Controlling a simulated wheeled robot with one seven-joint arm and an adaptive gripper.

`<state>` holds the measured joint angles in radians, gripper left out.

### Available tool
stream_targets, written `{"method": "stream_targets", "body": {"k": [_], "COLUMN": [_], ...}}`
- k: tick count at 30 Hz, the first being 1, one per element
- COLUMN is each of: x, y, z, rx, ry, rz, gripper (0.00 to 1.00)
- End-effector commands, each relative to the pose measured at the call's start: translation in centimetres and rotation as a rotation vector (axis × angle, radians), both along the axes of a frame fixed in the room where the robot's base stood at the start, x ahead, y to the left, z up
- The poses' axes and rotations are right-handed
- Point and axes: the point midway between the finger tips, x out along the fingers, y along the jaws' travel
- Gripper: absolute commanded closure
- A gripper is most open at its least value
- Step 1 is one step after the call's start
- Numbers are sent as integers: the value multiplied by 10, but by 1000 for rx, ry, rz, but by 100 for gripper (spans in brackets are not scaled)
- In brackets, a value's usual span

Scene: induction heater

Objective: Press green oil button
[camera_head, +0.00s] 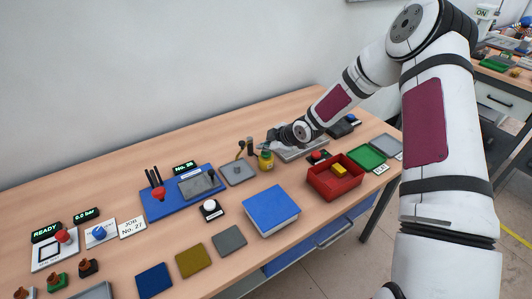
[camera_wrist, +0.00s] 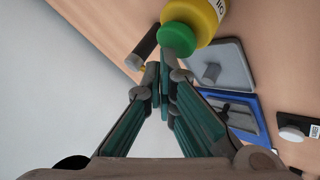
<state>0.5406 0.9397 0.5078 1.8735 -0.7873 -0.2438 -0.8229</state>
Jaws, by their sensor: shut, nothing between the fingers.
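The yellow oil bottle (camera_head: 266,163) stands on the wooden table in the head view, with a green top (camera_head: 265,154). In the wrist view the yellow bottle (camera_wrist: 208,18) is cut off by the upper edge, and its green top (camera_wrist: 176,39) faces my gripper. My gripper (camera_wrist: 160,76) is shut and empty. Its fingertips lie just below the green top in that picture and slightly overlap its edge; I cannot tell whether they touch. In the head view my gripper (camera_head: 272,137) is above and slightly right of the bottle.
A dark cylinder (camera_wrist: 146,45) stands left of the bottle in the wrist view. A grey plate with a knob (camera_wrist: 215,68) is right of it. In the head view a red bin (camera_head: 326,190) and a blue box (camera_head: 270,208) stand in front.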

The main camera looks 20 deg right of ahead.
Motion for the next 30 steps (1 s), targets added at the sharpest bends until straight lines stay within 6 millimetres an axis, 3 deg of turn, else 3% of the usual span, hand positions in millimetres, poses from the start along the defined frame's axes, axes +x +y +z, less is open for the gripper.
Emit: {"method": "stream_targets", "body": {"k": [30], "x": [0], "y": [0], "z": [-11], "rx": [-1], "ry": [1], "rz": [0], "gripper": [100]}}
